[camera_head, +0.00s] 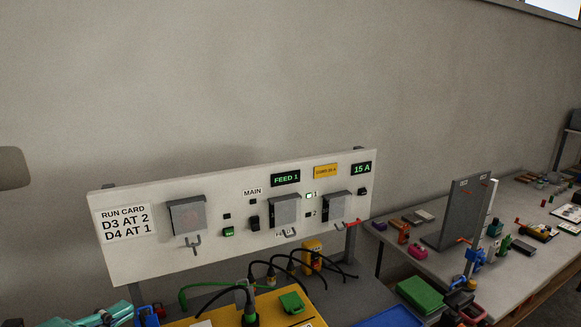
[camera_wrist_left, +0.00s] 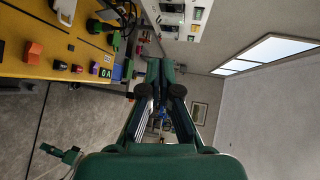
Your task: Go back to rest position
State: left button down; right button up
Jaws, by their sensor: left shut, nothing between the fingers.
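My left gripper (camera_head: 118,308) shows as a teal shape at the bottom left edge of the head view, left of the yellow panel and below the white board. Most of its arm is cut off by the frame. In the left wrist view, its two dark green fingers (camera_wrist_left: 160,72) come together at the tips, with nothing held between them. My right gripper cannot be made out in either view.
A white board (camera_head: 150,255) with grey switch boxes and a run card stands against the wall. A yellow panel (camera_head: 205,318) with black and green cables lies in front; it also shows in the wrist view (camera_wrist_left: 45,45). A cluttered side table (camera_head: 400,240) stands at right.

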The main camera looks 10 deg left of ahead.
pick_arm(q)
jog(key=s+d+f+n+g+b, duration=0.3)
jog(key=d+f+n, duration=0.3)
jog(key=f, duration=1.2)
jog(key=s+d+f+n+g+b, duration=0.3)
jog(key=f+n, duration=0.6)
jog(key=f, duration=1)
jog(key=s+d+f+n+g+b, duration=0.3)
jog(key=s+d+f+n+g, duration=0.3)
jog(key=f, duration=1.2)
jog(key=d+n+g, duration=0.2)
jog(key=d, duration=0.2)
jog(key=shift+d+f+n+y, duration=0.3)
jog(key=shift+s+r, duration=0.1)
